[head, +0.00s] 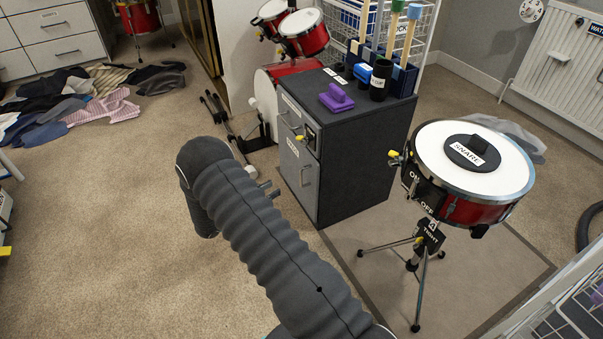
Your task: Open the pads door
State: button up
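The dark grey cabinet (362,150) stands on the carpet right of centre. Its light grey front has a drawer above and a tall door (298,180) below. The door carries a small white label, too small to read surely, and an upright bar handle (306,176). The door looks shut. A dark fitting with a yellow knob sits near the top right of the front. My sleeved arm rises from the bottom and bends left of the cabinet. Small grey tips (268,189) show past the arm, perhaps my gripper, apart from the door; the rest is hidden.
A snare drum (474,175) on a tripod stands right of the cabinet. A purple object (337,98) and a holder with sticks are on the cabinet top. Clothes (75,100) cover the far left floor. The left carpet is clear.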

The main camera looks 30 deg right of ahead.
aim_at(302, 171)
jog(key=x, duration=1.3)
jog(key=shift+p, duration=0.35)
grip_shut()
jog(key=shift+d, duration=0.2)
